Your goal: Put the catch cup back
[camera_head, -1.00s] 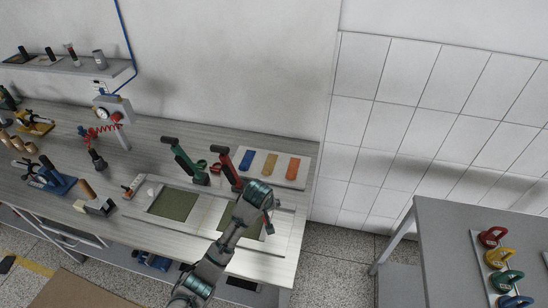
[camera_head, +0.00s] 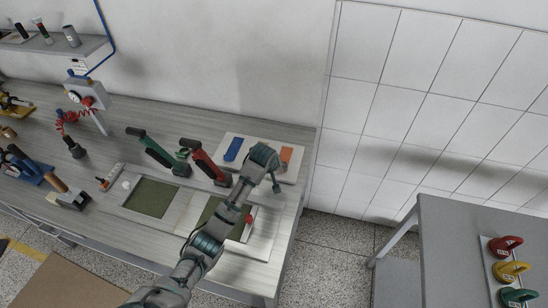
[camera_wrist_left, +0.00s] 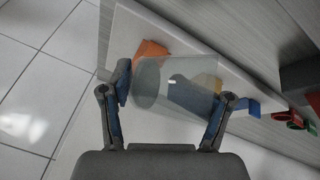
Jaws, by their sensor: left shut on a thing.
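The catch cup (camera_wrist_left: 172,84) is a clear, see-through cup in the left wrist view. It lies between the two fingers of my left gripper (camera_wrist_left: 170,100), which is shut on it. In the head view my left gripper (camera_head: 266,163) is over the white board (camera_head: 262,143) at the bench's right end. I cannot make out the cup there. A blue piece (camera_head: 234,149) and an orange piece (camera_head: 286,154) lie on the board; the gripper hides the spot between them. My right gripper is not in view.
A green-handled tool (camera_head: 157,152) and a red-handled tool (camera_head: 206,162) stand left of the board. A wall is behind.

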